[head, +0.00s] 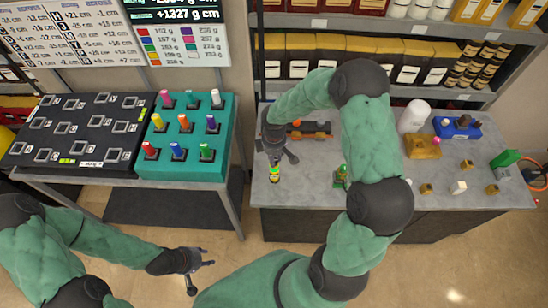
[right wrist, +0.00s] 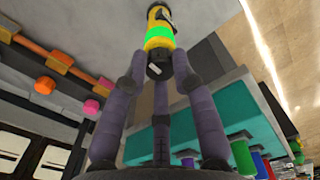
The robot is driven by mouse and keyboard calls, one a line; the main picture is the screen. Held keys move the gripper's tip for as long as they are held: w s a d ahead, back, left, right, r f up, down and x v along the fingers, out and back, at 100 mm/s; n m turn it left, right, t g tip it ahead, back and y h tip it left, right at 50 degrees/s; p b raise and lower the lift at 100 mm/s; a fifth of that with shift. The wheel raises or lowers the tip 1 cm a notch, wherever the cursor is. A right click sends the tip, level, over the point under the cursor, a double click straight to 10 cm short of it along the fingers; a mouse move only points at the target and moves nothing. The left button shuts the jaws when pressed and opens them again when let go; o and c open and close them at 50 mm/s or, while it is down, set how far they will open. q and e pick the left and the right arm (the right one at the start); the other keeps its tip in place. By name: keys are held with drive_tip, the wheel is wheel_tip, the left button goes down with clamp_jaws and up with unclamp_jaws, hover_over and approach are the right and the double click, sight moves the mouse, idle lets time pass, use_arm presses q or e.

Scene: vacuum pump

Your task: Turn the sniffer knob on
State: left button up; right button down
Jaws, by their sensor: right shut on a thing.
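The sniffer is a small yellow cylinder with a bright green band; it shows in the head view (head: 274,173) at the grey workbench's left end and in the right wrist view (right wrist: 160,35). Its black end, probably the knob (right wrist: 159,66), carries a small white mark and faces my right wrist camera. My right gripper (head: 275,157) is above the sniffer, its fingers shut around the black end. I cannot tell which way the knob is set. My left gripper (head: 203,275) is open and empty over the floor, far from the sniffer.
The grey workbench (head: 310,185) also holds an orange and black part (head: 308,130), a green and brass part (head: 341,176), a white bottle (head: 414,116), a blue block (head: 457,127) and several small brass pieces. A teal tray (head: 222,130) of coloured pegs stands to the left. Shelves rise behind.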

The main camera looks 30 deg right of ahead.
drive_tip(key=c, duration=1)
unclamp_jaws()
wheel_tip(320, 180, up, 12)
drive_tip(key=shift+f, duration=0.1)
